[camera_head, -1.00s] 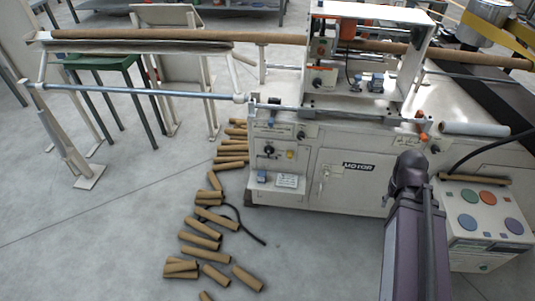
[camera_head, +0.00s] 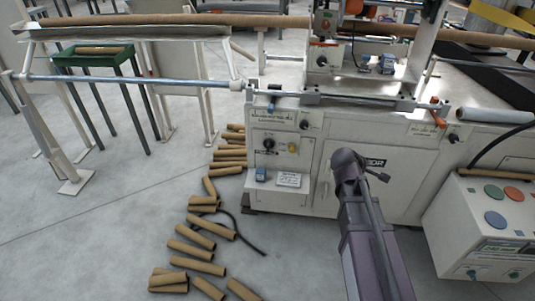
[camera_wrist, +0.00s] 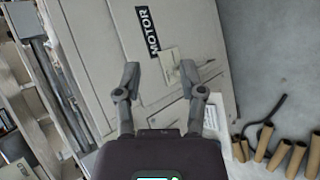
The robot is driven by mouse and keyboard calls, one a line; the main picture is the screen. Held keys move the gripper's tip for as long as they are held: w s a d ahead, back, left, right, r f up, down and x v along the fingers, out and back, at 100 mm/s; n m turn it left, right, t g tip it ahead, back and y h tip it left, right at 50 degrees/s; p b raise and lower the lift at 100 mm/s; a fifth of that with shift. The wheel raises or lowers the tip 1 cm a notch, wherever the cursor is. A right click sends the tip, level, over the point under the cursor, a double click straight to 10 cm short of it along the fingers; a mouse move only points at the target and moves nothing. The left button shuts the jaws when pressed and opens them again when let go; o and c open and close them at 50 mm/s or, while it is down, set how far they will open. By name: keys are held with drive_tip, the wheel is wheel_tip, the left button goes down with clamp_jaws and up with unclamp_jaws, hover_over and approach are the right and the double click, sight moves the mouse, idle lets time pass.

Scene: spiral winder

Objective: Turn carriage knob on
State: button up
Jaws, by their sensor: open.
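The winder's white cabinet (camera_head: 388,205) stands ahead in the head view. Small black knobs show at the front panel's left (camera_head: 268,143), by the rail (camera_head: 305,124), at the right end (camera_head: 453,139) and on the carriage (camera_head: 322,61). I cannot tell from the labels which is the carriage knob. In the wrist view, my gripper (camera_wrist: 159,77) is open and empty, facing the door with the MOTOR label (camera_wrist: 148,32) and a light latch plate (camera_wrist: 171,66). No knob lies between its fingers.
A control box (camera_head: 485,230) with coloured buttons stands at the right. Several cardboard tubes (camera_head: 203,240) lie on the floor left of the cabinet. A metal rail (camera_head: 150,82) runs across the left. Open floor lies at the front left.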

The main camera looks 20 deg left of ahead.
drive_tip(key=w+a+f+n+t+y+b, duration=0.1)
drive_tip(key=w+a+f+n+t+b, duration=0.15)
drive_tip(key=a+n+b, duration=0.45)
drive_tip(key=w+a+f+n+t+y+b, duration=0.1)
drive_tip(key=w+a+f+n+t+b, duration=0.25)
drive_tip(key=a, duration=0.55)
drive_tip(key=n+t+y+b, duration=0.3)
drive_tip(key=n+y+b, duration=0.4)
drive_tip(key=n+b, duration=0.6)
approach(268, 143)
drive_tip(key=a+p+v, duration=0.1)
drive_tip(key=v, duration=0.2)
drive_tip(key=shift+s+d+n, duration=0.25)
drive_tip(key=shift+s+d, duration=0.05)
drive_tip(key=shift+d, duration=0.45)
drive_tip(key=shift+w, duration=0.15)
drive_tip(key=x, duration=1.3)
drive_tip(key=shift+w+a, duration=0.2)
drive_tip(key=shift+a, duration=0.05)
clamp_jaws()
